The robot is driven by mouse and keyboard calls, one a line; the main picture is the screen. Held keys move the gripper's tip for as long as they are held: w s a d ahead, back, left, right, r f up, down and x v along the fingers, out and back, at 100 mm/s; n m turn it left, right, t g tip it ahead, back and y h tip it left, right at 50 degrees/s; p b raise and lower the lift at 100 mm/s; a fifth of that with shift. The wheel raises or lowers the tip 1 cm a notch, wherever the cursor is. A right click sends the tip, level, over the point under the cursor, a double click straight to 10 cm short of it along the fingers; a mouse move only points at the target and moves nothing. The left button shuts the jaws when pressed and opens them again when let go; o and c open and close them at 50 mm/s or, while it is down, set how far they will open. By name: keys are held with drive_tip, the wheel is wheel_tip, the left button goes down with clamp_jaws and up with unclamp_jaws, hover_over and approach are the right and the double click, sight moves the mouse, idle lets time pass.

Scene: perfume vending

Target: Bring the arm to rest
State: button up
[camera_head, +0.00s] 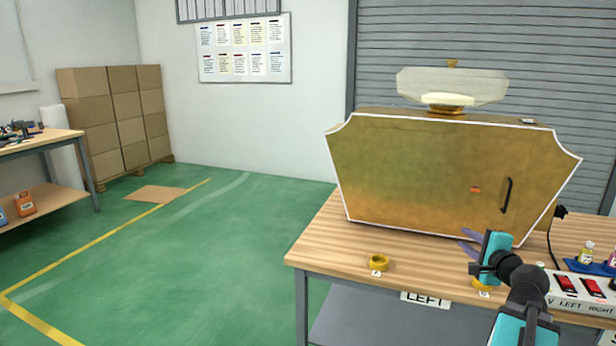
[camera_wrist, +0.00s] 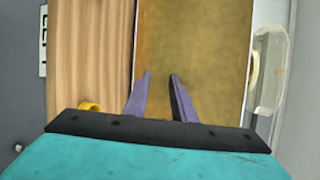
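My gripper (camera_head: 470,242) is at the right of the head view, in front of the lower right part of the gold cabinet (camera_head: 430,170). Its two purple fingers (camera_wrist: 160,98) stand apart in the wrist view with nothing between them, so it is open and empty. The gold cabinet's face (camera_wrist: 200,45) fills the area beyond the fingertips. Whether the fingers touch it cannot be told. My teal and black arm reaches in from the lower right and hides part of the table's front.
The wooden table (camera_head: 335,240) carries the cabinet, a yellow ring (camera_head: 377,262), another ring (camera_head: 482,284) partly behind my arm, a switch panel (camera_head: 585,292) with red switches, and small bottles (camera_head: 586,252) in a blue holder. Green floor (camera_head: 190,260) is open to the left.

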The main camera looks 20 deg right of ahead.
drive_tip(key=w+a+f+n+g+y+p, duration=0.25)
drive_tip(key=w+a+f, duration=0.25)
drive_tip(key=a+f, duration=0.55)
drive_tip(key=w+a+f+n+g+y+p, duration=0.1)
drive_tip(key=w+a+f+n+y, duration=0.3)
drive_tip(key=a+f, duration=0.7)
drive_tip(key=s+a+f+n+g+y+p, duration=0.1)
drive_tip(key=s+a+f+g, duration=0.2)
drive_tip(key=a+f, duration=0.6)
drive_tip(key=s+a+f+n+g+y+p, duration=0.1)
drive_tip(key=s+a+f+g, duration=0.1)
drive_tip(key=a+f, duration=0.65)
drive_tip(key=s+a+f+n+g+p, duration=0.2)
drive_tip(key=s+a+f+n+g, duration=0.15)
drive_tip(key=s+a+f, duration=0.5)
drive_tip(key=s+a+f+n+g+p, duration=0.1)
drive_tip(key=s+a+f+n+g, duration=0.4)
drive_tip(key=s, duration=0.6)
drive_tip(key=s+d+n+g+h, duration=0.1)
drive_tip(key=s+d+n+h, duration=0.1)
drive_tip(key=s, duration=0.5)
drive_tip(key=s+d+f+n+g+h, duration=0.1)
drive_tip(key=s+d+n+g+h, duration=0.1)
drive_tip(key=s, duration=0.4)
drive_tip(key=shift+s+d+f+n, duration=0.2)
drive_tip(key=shift+s+d+n, duration=0.15)
drive_tip(key=shift+n, duration=0.45)
